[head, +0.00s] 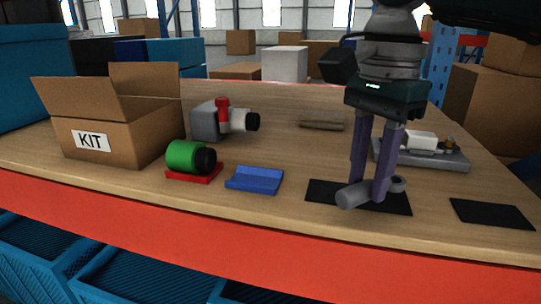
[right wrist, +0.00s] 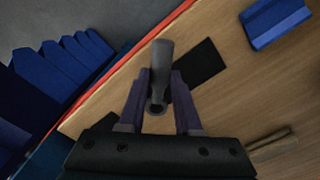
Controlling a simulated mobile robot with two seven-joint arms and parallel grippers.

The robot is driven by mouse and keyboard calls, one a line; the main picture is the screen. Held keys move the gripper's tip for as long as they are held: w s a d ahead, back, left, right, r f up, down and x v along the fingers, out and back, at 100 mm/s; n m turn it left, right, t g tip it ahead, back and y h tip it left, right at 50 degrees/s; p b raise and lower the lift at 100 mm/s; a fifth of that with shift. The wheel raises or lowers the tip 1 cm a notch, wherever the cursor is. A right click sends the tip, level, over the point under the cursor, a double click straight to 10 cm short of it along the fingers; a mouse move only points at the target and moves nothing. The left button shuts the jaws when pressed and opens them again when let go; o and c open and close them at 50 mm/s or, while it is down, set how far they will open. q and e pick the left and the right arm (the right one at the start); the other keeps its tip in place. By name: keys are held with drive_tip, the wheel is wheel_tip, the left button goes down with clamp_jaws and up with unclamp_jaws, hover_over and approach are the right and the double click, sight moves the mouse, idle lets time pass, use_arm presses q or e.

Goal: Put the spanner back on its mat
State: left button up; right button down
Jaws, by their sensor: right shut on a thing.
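The grey spanner (head: 355,194) is between the fingers of my right gripper (head: 369,190), which is shut on it. Its thick end points left and its ring end right. The spanner is over a black mat (head: 320,192) near the table's front edge; I cannot tell whether it touches the mat. In the right wrist view the spanner (right wrist: 163,58) sits between the fingertips (right wrist: 159,90), with the black mat (right wrist: 205,62) behind it. A second black mat (head: 492,213) lies bare to the right. My left gripper is not in view.
A blue holder (head: 254,180) and a green cylinder (head: 184,155) on a red base (head: 194,178) stand left of the mat. A KIT box (head: 122,135), a grey pump with a red part (head: 207,121) and a grey plate with parts (head: 440,158) stand farther off.

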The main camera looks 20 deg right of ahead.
drive_tip(key=shift+f, duration=0.6)
drive_tip(key=shift+f+b, duration=0.6)
drive_tip(key=shift+b, duration=0.1)
drive_tip(key=c, duration=0.5)
unclamp_jaws()
